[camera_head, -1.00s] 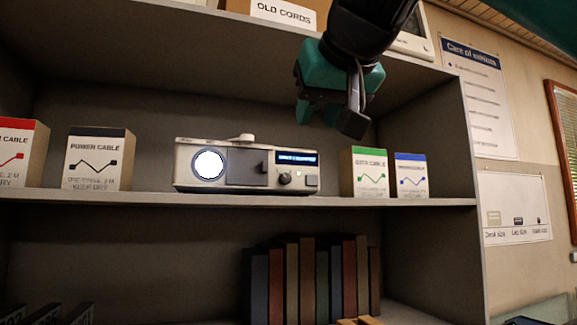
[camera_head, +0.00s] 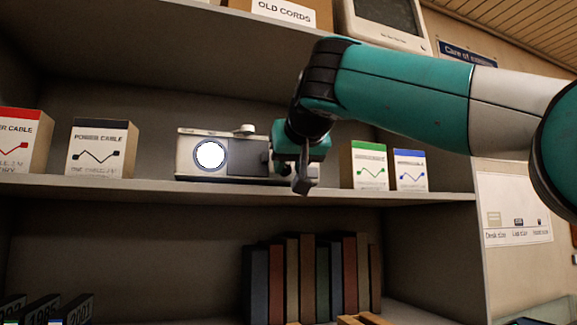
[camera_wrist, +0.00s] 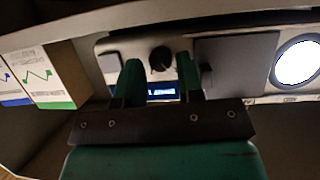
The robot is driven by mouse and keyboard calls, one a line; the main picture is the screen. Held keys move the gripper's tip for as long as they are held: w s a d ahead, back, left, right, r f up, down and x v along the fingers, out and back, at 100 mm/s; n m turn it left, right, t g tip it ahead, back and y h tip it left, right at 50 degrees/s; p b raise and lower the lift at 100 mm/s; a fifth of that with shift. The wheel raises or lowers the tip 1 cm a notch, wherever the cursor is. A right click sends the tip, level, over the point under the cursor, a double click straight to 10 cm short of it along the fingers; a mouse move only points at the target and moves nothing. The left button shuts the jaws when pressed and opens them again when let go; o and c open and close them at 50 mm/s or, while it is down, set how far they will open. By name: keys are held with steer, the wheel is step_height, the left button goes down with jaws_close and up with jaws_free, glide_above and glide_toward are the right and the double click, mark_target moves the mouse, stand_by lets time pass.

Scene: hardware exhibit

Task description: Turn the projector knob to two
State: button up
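The pale projector (camera_head: 215,172) stands on the middle shelf, with a bright round lens at its left. My gripper (camera_head: 293,178) is in front of its right end and hides the display and most or all of the knob there. In the wrist view, which is upside down, the dark round knob (camera_wrist: 160,59) shows on the projector front. The two fingers of my gripper (camera_wrist: 158,73) are apart, one on each side of the knob in the picture. The blue display (camera_wrist: 162,92) shows between them. I cannot tell whether the fingers touch the knob, and its setting is unreadable.
Green (camera_head: 369,166) and blue (camera_head: 410,171) cable boxes stand right of the projector. A black-topped power cable box (camera_head: 100,150) and a red one (camera_head: 20,143) stand left. The shelf edge (camera_head: 200,190) runs below, with books (camera_head: 306,275) underneath.

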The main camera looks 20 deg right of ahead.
steer(key=shift+w+f, duration=0.1)
steer(key=shift+w, duration=0.15)
jaws_close()
